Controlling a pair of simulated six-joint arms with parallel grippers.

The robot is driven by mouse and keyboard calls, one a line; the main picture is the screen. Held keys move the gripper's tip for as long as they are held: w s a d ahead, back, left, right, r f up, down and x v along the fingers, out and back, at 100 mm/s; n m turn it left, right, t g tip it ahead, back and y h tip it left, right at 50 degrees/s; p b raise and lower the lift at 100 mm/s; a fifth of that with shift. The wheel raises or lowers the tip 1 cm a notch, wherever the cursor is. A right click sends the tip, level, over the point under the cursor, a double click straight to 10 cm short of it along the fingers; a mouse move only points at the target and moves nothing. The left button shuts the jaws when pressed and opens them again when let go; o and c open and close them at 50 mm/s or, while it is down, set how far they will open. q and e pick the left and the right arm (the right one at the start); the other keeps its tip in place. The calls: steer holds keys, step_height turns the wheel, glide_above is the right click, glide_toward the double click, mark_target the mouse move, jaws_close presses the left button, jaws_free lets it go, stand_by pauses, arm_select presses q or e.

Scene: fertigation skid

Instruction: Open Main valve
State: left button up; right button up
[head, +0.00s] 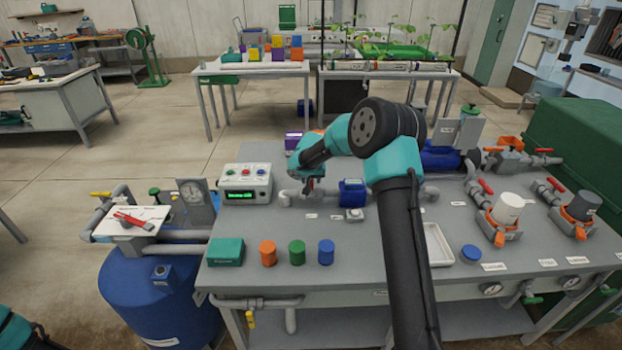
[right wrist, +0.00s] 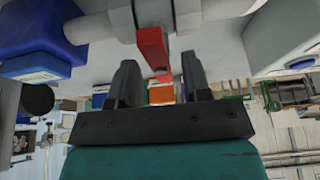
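In the right wrist view, a red valve lever (right wrist: 152,48) sticks out from a grey valve body on a pale pipe (right wrist: 222,10). My right gripper (right wrist: 160,66) is open, with one finger on each side of the lever and a visible gap to both. In the head view my right gripper (head: 311,184) is low over the pipe between the control box (head: 246,184) and the blue meter (head: 352,192); it mostly hides the valve there. The lever's label cannot be read. My left gripper is out of view.
The blue meter also shows beside the valve in the right wrist view (right wrist: 42,38). Orange (head: 268,253), green (head: 297,252) and blue (head: 326,252) cylinders stand at the bench front by a teal box (head: 226,252). Filters with red-handled valves (head: 486,186) are at right.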

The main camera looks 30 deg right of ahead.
jaws_close()
steer(key=shift+n, duration=0.6)
steer(key=shift+d+n+t+y, duration=0.15)
steer(key=shift+n+t+y, duration=0.15)
steer(key=shift+n+y, duration=1)
steer(key=n, duration=0.5)
steer(key=shift+d+y, duration=0.15)
steer(key=shift+y, duration=0.25)
steer(key=n, duration=0.2)
steer(key=n+y, duration=0.1)
steer(key=n, duration=0.1)
steer(key=shift+d+g+y, duration=0.15)
steer(key=shift+g+y, duration=0.15)
steer(key=shift+g, duration=0.1)
steer(key=shift+w+d+n+g+y, duration=0.1)
steer(key=shift+n+g+y, duration=0.25)
steer(key=shift+n, duration=1.05)
steer(key=shift+w+n+g+y, duration=0.1)
steer(key=shift+n+g+y, duration=0.25)
steer(key=shift+n, duration=1.05)
